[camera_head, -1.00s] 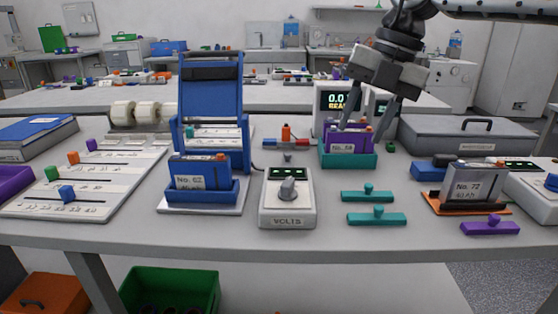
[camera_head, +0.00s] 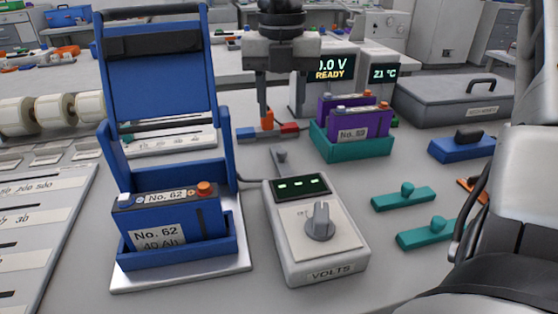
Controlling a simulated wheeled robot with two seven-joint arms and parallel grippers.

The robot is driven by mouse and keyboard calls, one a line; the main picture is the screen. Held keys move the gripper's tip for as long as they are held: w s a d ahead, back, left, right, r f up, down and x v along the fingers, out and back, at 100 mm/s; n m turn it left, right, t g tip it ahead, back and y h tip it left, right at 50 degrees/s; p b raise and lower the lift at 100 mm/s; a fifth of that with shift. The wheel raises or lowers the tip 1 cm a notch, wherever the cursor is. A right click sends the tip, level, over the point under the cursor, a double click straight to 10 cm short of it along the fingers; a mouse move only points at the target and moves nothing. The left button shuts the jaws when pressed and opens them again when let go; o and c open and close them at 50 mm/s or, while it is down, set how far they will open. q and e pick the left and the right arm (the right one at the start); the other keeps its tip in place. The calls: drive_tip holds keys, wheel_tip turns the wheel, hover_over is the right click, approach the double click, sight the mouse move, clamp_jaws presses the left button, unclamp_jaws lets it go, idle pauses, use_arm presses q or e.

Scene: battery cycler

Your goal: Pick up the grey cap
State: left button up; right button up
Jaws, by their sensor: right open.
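The grey cap (camera_head: 280,157), a small bar with a knob, lies on the table just behind the volts meter (camera_head: 318,240). My right gripper (camera_head: 280,98) points down above and behind it in the picture, near the orange upright piece (camera_head: 267,116). Its jaws are open and empty, and it is apart from the cap. How high it is above the table is hard to tell. My left gripper is out of view.
Left stands a blue holder (camera_head: 160,60) with battery No. 62 (camera_head: 160,235). Right are a teal tray (camera_head: 350,153) with purple batteries and two teal caps (camera_head: 403,198). A red and blue piece (camera_head: 288,128) lies behind the cap. My arm covers the right side.

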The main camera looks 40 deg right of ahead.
sight(282, 151)
wheel_tip(282, 151, down, 9)
drive_tip(key=shift+f, duration=0.1)
clamp_jaws()
idle(0.4)
